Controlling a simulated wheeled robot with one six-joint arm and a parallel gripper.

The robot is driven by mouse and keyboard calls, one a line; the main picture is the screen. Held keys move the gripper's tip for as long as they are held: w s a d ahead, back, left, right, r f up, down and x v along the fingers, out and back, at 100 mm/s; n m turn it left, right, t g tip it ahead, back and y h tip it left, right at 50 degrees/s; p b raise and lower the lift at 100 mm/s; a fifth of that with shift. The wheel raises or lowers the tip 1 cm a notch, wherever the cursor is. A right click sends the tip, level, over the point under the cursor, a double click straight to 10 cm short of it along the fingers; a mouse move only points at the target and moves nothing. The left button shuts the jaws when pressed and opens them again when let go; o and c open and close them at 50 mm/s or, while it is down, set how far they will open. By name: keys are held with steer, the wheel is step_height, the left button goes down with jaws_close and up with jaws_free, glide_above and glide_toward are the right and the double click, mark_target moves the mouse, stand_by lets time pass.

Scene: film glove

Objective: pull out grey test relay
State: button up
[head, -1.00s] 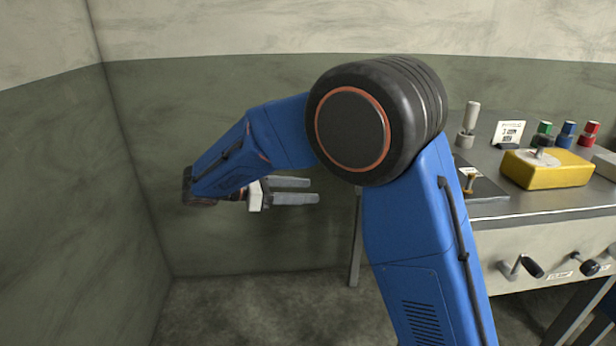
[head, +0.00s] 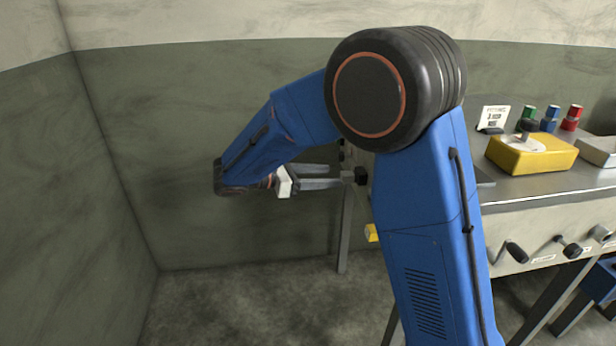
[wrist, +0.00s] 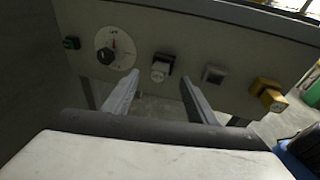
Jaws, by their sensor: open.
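In the wrist view a block with a black body and a pale grey front (wrist: 161,69) sticks out of the panel. A smaller grey square piece (wrist: 213,74) is to its right. Neither label is readable, so I cannot tell for certain which is the grey test relay. My gripper (wrist: 158,82) is open and empty, its fingers pointing at the panel on either side of the black and grey block. In the head view my gripper (head: 337,175) is level with that block (head: 361,176), close to it. Contact cannot be told.
A bench (head: 520,195) at right holds a yellow box (head: 532,155) and coloured knobs. Handles (head: 514,252) stick out of its front. Open floor lies left.

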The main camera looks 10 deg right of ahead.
mark_target(342, 175)
steer(key=shift+x, duration=3.15)
steer(key=c, duration=1)
steer(key=shift+o, duration=0.3)
steer(key=shift+o, duration=0.4)
steer(key=shift+w+r, duration=0.1)
steer(key=o, duration=0.9)
steer(key=shift+a, duration=0.1)
steer(key=shift+c, duration=0.2)
